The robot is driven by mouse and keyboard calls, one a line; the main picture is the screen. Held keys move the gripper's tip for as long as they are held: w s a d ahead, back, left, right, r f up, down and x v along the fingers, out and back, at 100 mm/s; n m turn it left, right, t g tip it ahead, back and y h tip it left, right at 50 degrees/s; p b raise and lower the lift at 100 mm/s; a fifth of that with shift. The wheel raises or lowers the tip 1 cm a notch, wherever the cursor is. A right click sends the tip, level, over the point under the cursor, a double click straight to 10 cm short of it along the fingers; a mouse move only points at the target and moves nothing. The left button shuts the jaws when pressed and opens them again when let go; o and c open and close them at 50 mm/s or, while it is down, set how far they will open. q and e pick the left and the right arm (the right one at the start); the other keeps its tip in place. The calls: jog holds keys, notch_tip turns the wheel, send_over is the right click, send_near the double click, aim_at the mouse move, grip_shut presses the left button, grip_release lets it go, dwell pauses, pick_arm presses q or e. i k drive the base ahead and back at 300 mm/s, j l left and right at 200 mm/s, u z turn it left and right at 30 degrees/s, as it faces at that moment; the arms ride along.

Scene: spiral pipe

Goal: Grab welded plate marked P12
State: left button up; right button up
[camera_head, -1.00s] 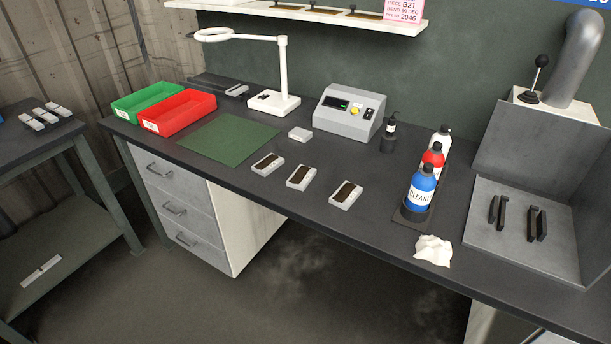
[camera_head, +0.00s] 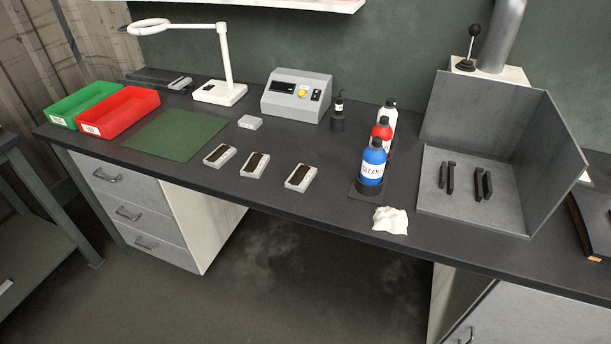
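Three small pale plates with dark brown strips on top lie in a loose row on the dark workbench (camera_head: 330,215): a left plate (camera_head: 220,155), a middle plate (camera_head: 255,164) and a right plate (camera_head: 300,177). They lie flat and apart from each other. No P12 marking can be read on any of them at this size. A smaller plain pale block (camera_head: 250,122) lies behind them. Neither of my grippers is in view.
Behind the plates stand a white lamp (camera_head: 225,60) and a grey control box (camera_head: 297,96). A green mat (camera_head: 177,135), red bin (camera_head: 117,113) and green bin (camera_head: 85,103) are left. Bottles (camera_head: 372,165), a crumpled cloth (camera_head: 390,220) and a grey booth (camera_head: 470,210) are right.

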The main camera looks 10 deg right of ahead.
aim_at(303, 174)
jog(key=z, duration=0.6)
jog(key=i+j+z, duration=0.15)
jog(key=j+z, duration=0.15)
jog(key=j, duration=0.15)
jog(key=i+j+z, duration=0.1)
jog(key=j+z, duration=0.2)
jog(key=j, duration=0.15)
jog(key=j+z, duration=0.35)
jog(key=i+j, duration=0.05)
jog(key=j, duration=0.05)
